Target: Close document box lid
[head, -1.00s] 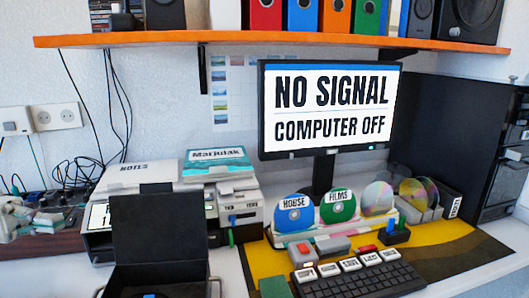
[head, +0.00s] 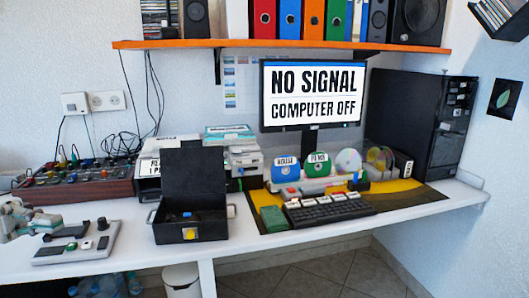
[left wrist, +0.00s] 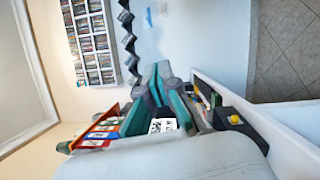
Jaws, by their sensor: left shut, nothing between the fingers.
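The black document box (head: 168,232) stands on the white desk, left of the keyboard. Its lid (head: 192,174) is open and stands upright at the back. A yellow latch (head: 190,234) is on the box front, and wire handles are at its sides. Some dark items lie inside. My left gripper (head: 48,225) is at the far left, shut and empty, well apart from the box. In the left wrist view, the gripper's teal fingers (left wrist: 168,92) are close together, and the box (left wrist: 234,126) shows sideways at the right with its yellow latch.
Printer, discs, keyboard (head: 328,209) and monitor (head: 312,97) are to the right. An orange shelf (head: 285,45) hangs above.

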